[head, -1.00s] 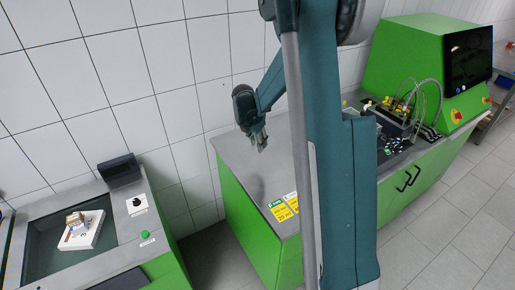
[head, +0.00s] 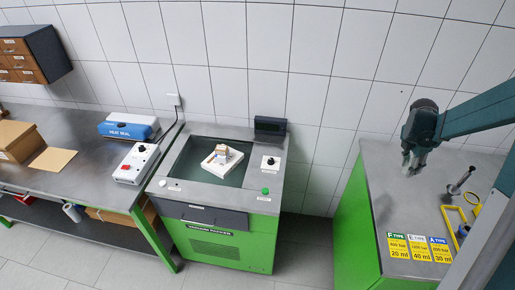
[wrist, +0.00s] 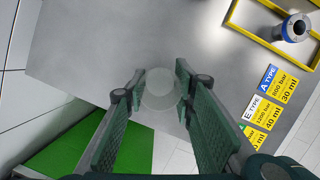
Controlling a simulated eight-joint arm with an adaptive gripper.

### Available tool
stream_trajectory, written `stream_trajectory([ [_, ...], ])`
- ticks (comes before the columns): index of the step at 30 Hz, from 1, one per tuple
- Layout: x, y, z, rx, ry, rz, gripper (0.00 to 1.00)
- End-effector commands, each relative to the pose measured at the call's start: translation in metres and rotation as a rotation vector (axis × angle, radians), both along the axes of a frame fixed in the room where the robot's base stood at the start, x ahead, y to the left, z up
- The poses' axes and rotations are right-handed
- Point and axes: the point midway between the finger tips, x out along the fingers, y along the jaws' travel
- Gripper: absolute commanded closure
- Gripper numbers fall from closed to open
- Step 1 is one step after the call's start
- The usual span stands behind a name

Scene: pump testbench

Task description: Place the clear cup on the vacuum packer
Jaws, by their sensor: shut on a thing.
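The clear cup (wrist: 160,90) shows in the wrist view as a faint see-through round shape between my fingers; its outline is hard to make out. My gripper (wrist: 162,86) is shut on it. In the head view my gripper (head: 413,162) hangs above the grey top of the right-hand green bench, pointing down; the cup cannot be made out there. The vacuum packer (head: 236,250) is the green machine left of that bench. A white item with small brownish pieces on it (head: 222,158) lies in its recessed top.
A gap with floor separates the packer from the green bench (head: 349,215). The bench carries yellow type labels (head: 420,248), a yellow frame (head: 455,218) and a dark upright part (head: 460,180). A display (head: 270,128) stands at the packer's back right. A blue heat sealer (head: 128,127) is left.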

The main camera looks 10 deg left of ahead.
Motion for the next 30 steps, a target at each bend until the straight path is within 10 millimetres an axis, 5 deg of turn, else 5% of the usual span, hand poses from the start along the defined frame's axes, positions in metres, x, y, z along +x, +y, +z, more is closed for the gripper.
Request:
stream_trajectory([
  [8,0.000,0.000,0.012,0.000,0.000,0.000,0.86],
  [17,-0.001,0.000,0.051,0.000,0.000,0.000,0.86],
  [30,0.047,0.086,0.051,0.000,0.000,0.121,0.86],
])
